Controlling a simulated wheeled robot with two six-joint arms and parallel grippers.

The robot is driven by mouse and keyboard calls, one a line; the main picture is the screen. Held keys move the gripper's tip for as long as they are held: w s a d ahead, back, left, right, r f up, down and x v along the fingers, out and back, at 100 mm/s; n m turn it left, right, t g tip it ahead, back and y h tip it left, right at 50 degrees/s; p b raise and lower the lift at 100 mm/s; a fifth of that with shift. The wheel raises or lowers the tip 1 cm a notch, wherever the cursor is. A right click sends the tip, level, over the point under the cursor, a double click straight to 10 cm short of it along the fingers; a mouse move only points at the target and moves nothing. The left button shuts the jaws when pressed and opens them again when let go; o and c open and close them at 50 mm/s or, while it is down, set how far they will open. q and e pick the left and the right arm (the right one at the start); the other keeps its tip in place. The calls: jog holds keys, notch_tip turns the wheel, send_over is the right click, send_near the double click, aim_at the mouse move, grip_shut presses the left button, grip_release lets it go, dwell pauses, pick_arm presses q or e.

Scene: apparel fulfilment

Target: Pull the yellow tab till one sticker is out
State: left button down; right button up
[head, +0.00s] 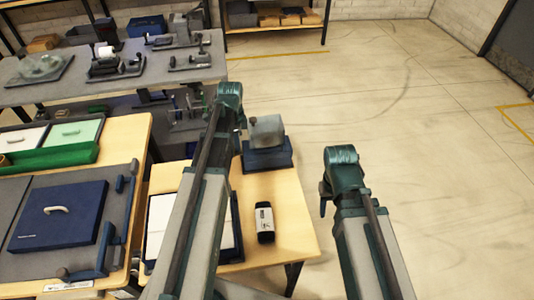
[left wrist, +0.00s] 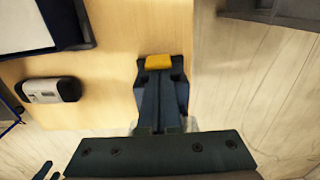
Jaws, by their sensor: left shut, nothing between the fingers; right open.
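A grey block on a dark blue base, apparently the sticker dispenser (head: 268,158), stands at the far corner of the light wooden table. My left gripper (head: 239,118) is beside its left side in the head view. In the left wrist view the left gripper (left wrist: 158,78) is shut and empty, its fingers pointing at a small yellow piece, apparently the tab (left wrist: 158,62). I cannot tell whether they touch it. The arm hides the tab in the head view. No sticker can be made out. My right gripper (head: 325,198) is open, off the table to the right.
A black and white scanner (head: 265,224) lies on the same table, and also shows in the left wrist view (left wrist: 48,90). A dark-rimmed tray with white sheets (head: 158,222) is left of it. A blue lidded box (head: 60,215) is further left. The floor right of the table is clear.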

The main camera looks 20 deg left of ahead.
pick_arm(q)
jog(key=shift+s+d+f+b, duration=0.1)
jog(key=shift+s+f+b, duration=0.35)
jog(key=shift+f, duration=0.2)
jog(key=shift+s, duration=0.1)
pick_arm(e)
jog(key=shift+s+f, duration=0.15)
jog(key=shift+f, duration=0.55)
pick_arm(q)
jog(key=shift+s+a, duration=0.8)
jog(key=shift+a, duration=1.5)
notch_tip(320, 180, up, 7)
jog(key=p, duration=0.7)
jog(key=shift+w+d, duration=0.3)
jog(key=shift+w, duration=0.15)
pick_arm(e)
notch_tip(320, 180, up, 7)
jog(key=shift+w, duration=0.3)
pick_arm(q)
jog(key=shift+f, duration=0.1)
